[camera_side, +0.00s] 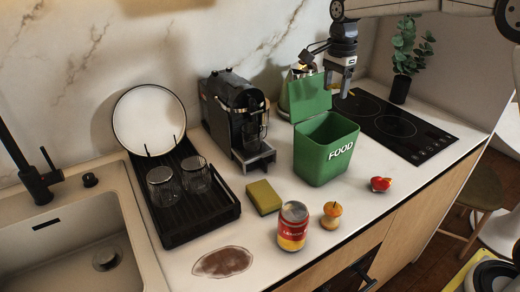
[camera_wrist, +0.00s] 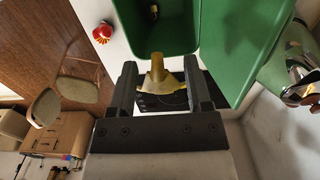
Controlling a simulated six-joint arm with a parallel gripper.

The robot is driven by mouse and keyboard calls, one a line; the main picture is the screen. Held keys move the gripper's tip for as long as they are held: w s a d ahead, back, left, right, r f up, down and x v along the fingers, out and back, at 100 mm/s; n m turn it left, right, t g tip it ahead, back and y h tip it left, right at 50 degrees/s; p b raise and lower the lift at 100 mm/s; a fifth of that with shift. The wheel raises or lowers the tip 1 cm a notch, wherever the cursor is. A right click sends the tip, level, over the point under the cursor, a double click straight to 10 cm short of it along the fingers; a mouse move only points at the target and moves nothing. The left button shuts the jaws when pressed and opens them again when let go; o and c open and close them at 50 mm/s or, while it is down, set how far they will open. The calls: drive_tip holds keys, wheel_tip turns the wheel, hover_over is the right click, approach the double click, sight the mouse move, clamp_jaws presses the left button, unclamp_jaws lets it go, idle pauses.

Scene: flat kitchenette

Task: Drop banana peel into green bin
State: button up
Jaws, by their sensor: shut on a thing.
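My gripper (camera_side: 340,82) is shut on the yellow banana peel (camera_wrist: 157,75), which hangs between the two fingers in the wrist view. In the side view the peel is hard to make out. The green bin (camera_side: 322,158) marked FOOD stands on the counter with its lid (camera_side: 309,97) raised at the back. My gripper is above and behind the bin, to the right of the lid in the side view. In the wrist view the bin's opening (camera_wrist: 178,30) lies just beyond the peel. A small pale item (camera_wrist: 153,12) shows inside the bin.
In front of the bin are a can (camera_side: 293,228), an eaten apple core (camera_side: 331,216), a red fruit piece (camera_side: 381,184) and a sponge (camera_side: 264,197). A coffee machine (camera_side: 236,112) and dish rack (camera_side: 185,190) stand left. A hob (camera_side: 395,125) and plant (camera_side: 404,55) are right.

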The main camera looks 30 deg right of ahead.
drive_tip(key=shift+f, duration=1.7)
drive_tip(key=shift+f, duration=0.1)
drive_tip(key=shift+f, duration=2.9)
drive_tip(key=o, duration=1.3)
drive_tip(key=shift+c, duration=0.2)
drive_tip(key=shift+r, duration=0.1)
drive_tip(key=shift+r, duration=3.85)
